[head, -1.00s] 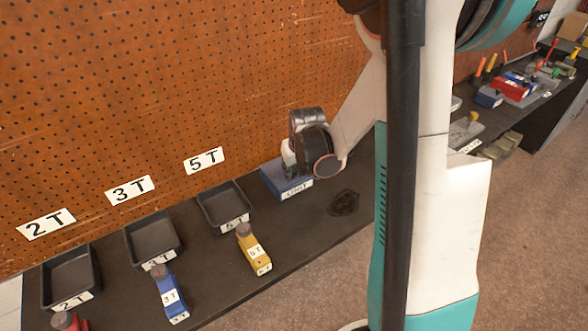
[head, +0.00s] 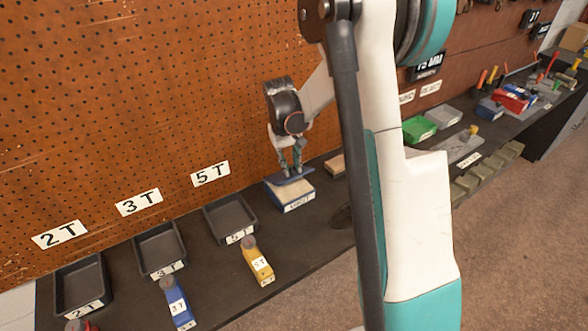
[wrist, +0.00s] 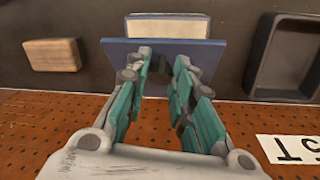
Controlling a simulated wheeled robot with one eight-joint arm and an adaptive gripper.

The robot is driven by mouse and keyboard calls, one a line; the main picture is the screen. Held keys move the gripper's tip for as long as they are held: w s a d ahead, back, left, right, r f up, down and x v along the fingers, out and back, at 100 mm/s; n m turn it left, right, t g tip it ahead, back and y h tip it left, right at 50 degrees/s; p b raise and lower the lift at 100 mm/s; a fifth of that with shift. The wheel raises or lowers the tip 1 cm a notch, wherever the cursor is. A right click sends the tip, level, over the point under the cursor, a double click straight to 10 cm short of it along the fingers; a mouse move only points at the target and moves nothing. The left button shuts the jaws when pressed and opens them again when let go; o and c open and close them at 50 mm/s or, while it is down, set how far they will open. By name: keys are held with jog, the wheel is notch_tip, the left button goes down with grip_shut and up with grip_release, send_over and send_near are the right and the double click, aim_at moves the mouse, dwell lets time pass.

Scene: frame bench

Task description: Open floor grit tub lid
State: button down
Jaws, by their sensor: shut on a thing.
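The grit tub (head: 297,202) is a small blue box with a white label on its front, standing on the dark bench against the pegboard. Its pale inside or contents show under the raised blue lid (head: 289,177). My gripper (head: 290,170) points down over the tub and is shut on the lid, holding it a little above the tub. In the wrist view the flat blue lid (wrist: 215,57) spans the fingertips (wrist: 158,62), and the tub (wrist: 168,18) with its pale middle lies beyond it. The lid's grasped part is mostly hidden by the fingers.
A wooden block (head: 334,166) lies right of the tub, and an empty black tray (head: 232,216) stands to its left. More trays and a yellow weight-like piece (head: 258,264) line the bench leftward. Green and grey bins (head: 419,130) sit farther right, past my arm.

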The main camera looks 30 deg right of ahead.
jog(key=w, duration=0.1)
jog(key=w+r, duration=0.1)
jog(key=shift+w+r+p, duration=0.3)
jog(key=shift+w+p, duration=0.05)
jog(key=shift+p, duration=0.05)
jog(key=shift+w+a+r, duration=0.1)
jog(key=shift+w+r, duration=0.1)
jog(key=shift+w, duration=0.45)
jog(key=shift+w+a+r, duration=0.1)
jog(key=shift+w+r, duration=0.05)
jog(key=shift+w, duration=0.5)
